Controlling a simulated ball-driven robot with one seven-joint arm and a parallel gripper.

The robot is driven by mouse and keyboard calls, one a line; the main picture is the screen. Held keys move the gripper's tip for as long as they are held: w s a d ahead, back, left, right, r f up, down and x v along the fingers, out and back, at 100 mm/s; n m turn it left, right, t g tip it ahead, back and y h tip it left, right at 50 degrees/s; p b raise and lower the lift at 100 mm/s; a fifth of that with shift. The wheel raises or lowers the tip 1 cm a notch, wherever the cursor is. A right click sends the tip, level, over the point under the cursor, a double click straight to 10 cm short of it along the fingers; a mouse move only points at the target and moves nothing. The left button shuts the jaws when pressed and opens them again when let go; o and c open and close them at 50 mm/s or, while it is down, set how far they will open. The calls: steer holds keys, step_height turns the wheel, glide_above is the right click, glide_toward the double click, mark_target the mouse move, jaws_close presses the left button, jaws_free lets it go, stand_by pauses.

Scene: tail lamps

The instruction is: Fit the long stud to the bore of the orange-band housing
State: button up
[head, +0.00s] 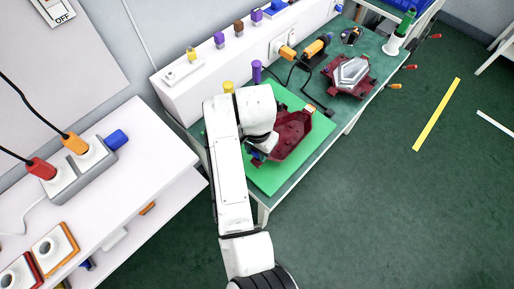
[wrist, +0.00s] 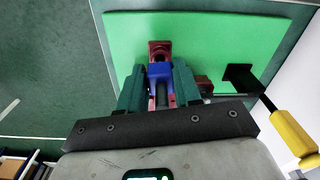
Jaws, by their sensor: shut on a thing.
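A dark red lamp housing (head: 292,139) with a small orange part (head: 309,108) at its far end lies on the green mat (head: 262,181). My white arm hides its left side. In the wrist view part of the dark red housing (wrist: 159,47) shows beyond the fingertips. My gripper (wrist: 159,78) is shut on a blue piece (wrist: 160,70) with a grey shaft below it, between the dark green fingers. I cannot tell whether it is the long stud or how deep it sits. The blue piece overlaps the housing in view; contact is unclear. The bore is hidden.
A second dark red housing with a clear lens (head: 350,74) lies farther along the bench. A purple-topped post (head: 256,70) stands behind the mat. A white ledge (head: 205,62) borders the bench.

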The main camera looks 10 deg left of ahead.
steer(key=shift+r+p, duration=0.1)
steer(key=shift+p, duration=0.2)
steer(key=shift+f, duration=0.3)
steer(key=shift+f+b, duration=0.5)
steer(key=shift+f, duration=0.55)
steer(key=o, duration=1.1)
steer(key=shift+o, duration=0.2)
steer(key=shift+r, duration=0.1)
steer(key=r, duration=0.5)
steer(key=r+b, duration=0.1)
steer(key=r, duration=0.4)
steer(key=shift+s+r, duration=0.2)
steer(key=shift+r, duration=0.15)
